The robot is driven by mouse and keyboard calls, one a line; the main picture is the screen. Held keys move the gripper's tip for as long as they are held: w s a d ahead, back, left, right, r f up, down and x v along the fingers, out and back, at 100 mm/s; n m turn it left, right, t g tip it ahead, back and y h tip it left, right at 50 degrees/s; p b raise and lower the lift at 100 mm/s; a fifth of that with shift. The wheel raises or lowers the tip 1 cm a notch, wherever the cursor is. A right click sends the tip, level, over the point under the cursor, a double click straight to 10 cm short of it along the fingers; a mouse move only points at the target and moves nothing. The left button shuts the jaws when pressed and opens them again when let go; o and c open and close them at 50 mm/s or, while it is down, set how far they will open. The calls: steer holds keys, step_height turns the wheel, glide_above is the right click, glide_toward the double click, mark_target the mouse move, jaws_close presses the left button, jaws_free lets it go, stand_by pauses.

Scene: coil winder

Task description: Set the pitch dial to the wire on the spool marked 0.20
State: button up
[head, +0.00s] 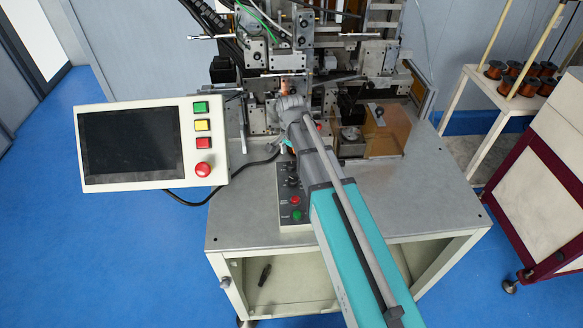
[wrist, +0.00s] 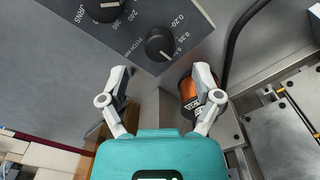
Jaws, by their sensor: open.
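The pitch dial (wrist: 160,44) is a round black knob with a white pointer line, on a dark panel in the wrist view. Printed beside it are PITCH and marks including 0.20 and 0.35. Its pointer slants to the lower right; I cannot tell which mark it meets. My gripper (wrist: 161,75) is open and empty, its two grey fingers apart, just below the dial in the picture.
A second black knob (wrist: 104,8), marked TURNS, sits at the upper left of the panel. In the head view, red and green buttons are on the control panel (head: 284,218). A screen box (head: 130,143) stands left. Several copper spools (head: 515,75) stand on a rack right.

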mark_target(291, 164)
steer(key=shift+f+b, duration=1.75)
steer(key=shift+f, duration=0.35)
jaws_close()
